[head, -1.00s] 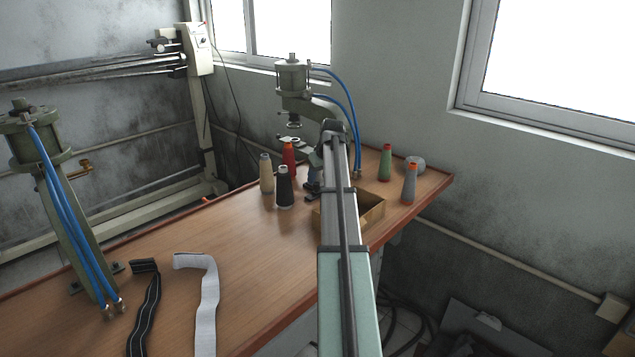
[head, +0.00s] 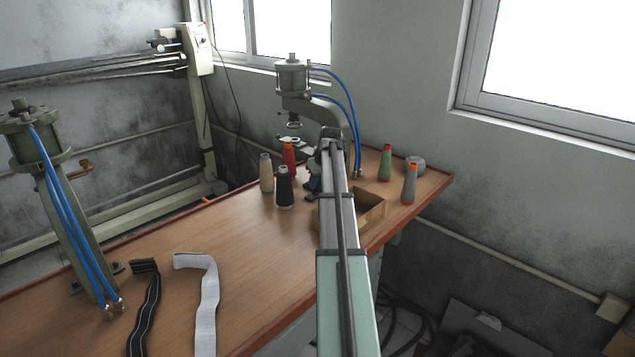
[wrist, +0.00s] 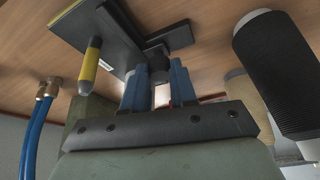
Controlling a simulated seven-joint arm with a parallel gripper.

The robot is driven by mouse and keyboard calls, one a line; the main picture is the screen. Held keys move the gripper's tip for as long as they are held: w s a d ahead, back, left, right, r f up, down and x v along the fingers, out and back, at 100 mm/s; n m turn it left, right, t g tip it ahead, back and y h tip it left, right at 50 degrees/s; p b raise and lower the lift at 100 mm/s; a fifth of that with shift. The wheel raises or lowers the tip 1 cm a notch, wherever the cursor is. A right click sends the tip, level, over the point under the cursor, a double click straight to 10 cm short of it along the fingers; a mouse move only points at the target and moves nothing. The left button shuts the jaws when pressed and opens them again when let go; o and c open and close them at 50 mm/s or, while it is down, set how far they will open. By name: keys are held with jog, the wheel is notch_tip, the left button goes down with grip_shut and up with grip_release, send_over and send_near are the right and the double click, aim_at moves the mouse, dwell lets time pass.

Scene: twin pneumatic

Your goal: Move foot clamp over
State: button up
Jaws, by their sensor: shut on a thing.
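What I take to be the foot clamp, a dark piece with a flat plate (wrist: 112,30) and a round post, shows in the wrist view, where the tabletop is at the top. My gripper (wrist: 157,86) has blue fingers, closed around the post below the plate. The inner contact is partly hidden. In the head view, a dark part of the clamp (head: 312,184) shows beside my arm near the black cone. My arm hides the gripper there. Whether the clamp touches the table is unclear.
A black thread cone (head: 284,187), a beige cone (head: 266,172) and a red cone (head: 289,158) stand left of my arm. A cardboard box (head: 372,208) is at right. A pneumatic press (head: 293,78) with blue hoses stands behind. The table's middle (head: 240,235) is clear.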

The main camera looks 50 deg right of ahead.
grip_shut()
jog(key=a, duration=0.3)
dwell(0.3)
jog(key=o, duration=0.6)
grip_release()
jog(key=shift+r, duration=0.1)
